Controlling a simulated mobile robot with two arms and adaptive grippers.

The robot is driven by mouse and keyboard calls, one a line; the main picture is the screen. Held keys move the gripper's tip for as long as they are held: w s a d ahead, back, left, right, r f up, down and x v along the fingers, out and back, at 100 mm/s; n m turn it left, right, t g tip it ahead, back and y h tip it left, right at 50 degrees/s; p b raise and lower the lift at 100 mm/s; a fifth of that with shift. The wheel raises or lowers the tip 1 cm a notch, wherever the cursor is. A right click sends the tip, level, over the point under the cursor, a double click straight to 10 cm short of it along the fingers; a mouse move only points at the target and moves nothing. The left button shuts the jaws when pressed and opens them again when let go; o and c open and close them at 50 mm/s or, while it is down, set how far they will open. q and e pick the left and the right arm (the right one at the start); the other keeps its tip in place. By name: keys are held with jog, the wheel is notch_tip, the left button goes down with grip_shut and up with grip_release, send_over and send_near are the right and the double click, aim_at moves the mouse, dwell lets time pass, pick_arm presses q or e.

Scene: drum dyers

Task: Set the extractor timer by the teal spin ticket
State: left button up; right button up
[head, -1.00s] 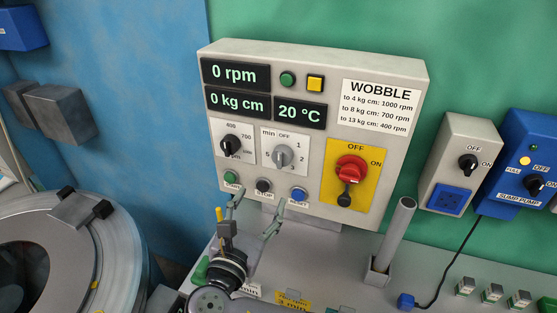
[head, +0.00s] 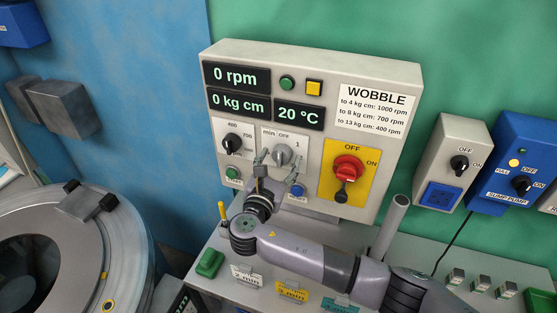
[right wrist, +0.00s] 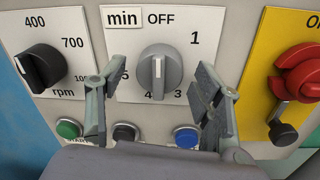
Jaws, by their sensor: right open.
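The extractor timer knob (head: 282,155) is a grey dial on a white plate marked min, OFF and numbers. In the right wrist view the timer knob (right wrist: 158,72) has its white mark upward, toward OFF. My right gripper (head: 276,168) is open in front of it. In the wrist view its fingers (right wrist: 157,88) stand left and right of the knob, with gaps on both sides. The teal ticket (head: 340,305) lies on the bench at the bottom edge, partly cut off; its writing is not legible. My left gripper is not in view.
The black rpm knob (right wrist: 40,68) is left of the timer, and the red switch (right wrist: 303,75) on yellow is right. Green, black and blue buttons (right wrist: 187,137) sit below. A grey post (head: 391,225) stands right of my forearm. White and yellow tickets (head: 292,291) lie on the bench.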

jog(key=shift+c, duration=0.5)
jog(key=c, duration=1)
jog(key=shift+f+m+b, duration=0.3)
jog(key=shift+m+b, duration=0.6)
jog(key=shift+b, duration=0.3)
jog(key=shift+c, duration=0.2)
jog(key=shift+m+b, duration=1.2)
jog(key=shift+b, duration=0.05)
jog(key=shift+m+b, duration=1.1)
jog(key=shift+b, duration=0.15)
jog(key=shift+c, duration=0.2)
jog(key=shift+r+m+b, duration=0.1)
jog(key=shift+m+b, duration=0.2)
jog(key=shift+m, duration=0.1)
jog(key=o, duration=1.2)
jog(key=shift+r, duration=0.1)
